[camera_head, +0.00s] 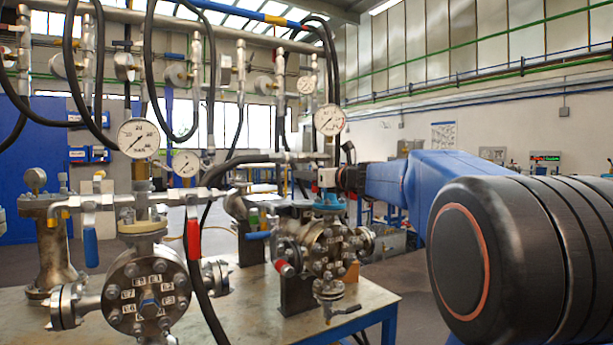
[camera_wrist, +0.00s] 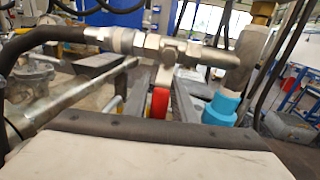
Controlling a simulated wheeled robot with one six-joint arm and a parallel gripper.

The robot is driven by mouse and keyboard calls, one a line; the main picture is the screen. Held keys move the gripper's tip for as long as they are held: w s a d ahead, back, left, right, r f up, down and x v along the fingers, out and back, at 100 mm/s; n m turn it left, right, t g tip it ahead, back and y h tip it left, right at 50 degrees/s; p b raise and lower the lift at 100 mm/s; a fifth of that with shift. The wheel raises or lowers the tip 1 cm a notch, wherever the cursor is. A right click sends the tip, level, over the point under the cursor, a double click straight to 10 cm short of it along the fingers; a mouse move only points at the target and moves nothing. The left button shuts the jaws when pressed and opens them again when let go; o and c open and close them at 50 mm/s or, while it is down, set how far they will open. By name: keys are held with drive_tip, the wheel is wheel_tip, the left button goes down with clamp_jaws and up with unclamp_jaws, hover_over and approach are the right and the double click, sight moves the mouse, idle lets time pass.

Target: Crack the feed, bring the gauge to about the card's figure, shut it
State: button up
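My gripper (camera_head: 326,178) is at the end of the blue arm, beside the right-hand vessel (camera_head: 330,250). In the wrist view, its two grey fingers (camera_wrist: 150,95) stand apart, and a red lever handle (camera_wrist: 159,103) hangs down between them from a metal valve (camera_wrist: 172,50). I cannot tell whether a finger touches the handle. A black hose joins the valve's left side, and a tee with a blue part (camera_wrist: 222,106) below is at its right. A round gauge (camera_head: 329,119) stands above this vessel; its figures are too small to read. No card with a legible figure can be made out.
The left vessel (camera_head: 147,300) has a larger gauge (camera_head: 138,138), a blue lever (camera_head: 90,247) and a red lever (camera_head: 194,239) near it. Another gauge (camera_head: 186,163) stands behind. Hoses hang above the table (camera_head: 372,300). Its front right corner is bare.

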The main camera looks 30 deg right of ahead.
clamp_jaws()
drive_tip(key=shift+a+r+m+t, duration=0.15)
drive_tip(key=shift+a+m, duration=0.2)
drive_tip(key=shift+m, duration=0.4)
drive_tip(key=shift+a+r+m+t, duration=0.15)
drive_tip(key=shift+a+m, duration=0.15)
drive_tip(key=shift+m, duration=0.45)
drive_tip(key=shift+f, duration=0.1)
drive_tip(key=shift+o, duration=2.2)
unclamp_jaws()
drive_tip(key=shift+s, duration=0.1)
drive_tip(key=v, duration=1.7)
drive_tip(key=shift+s+d, duration=0.1)
drive_tip(key=shift+d, duration=0.05)
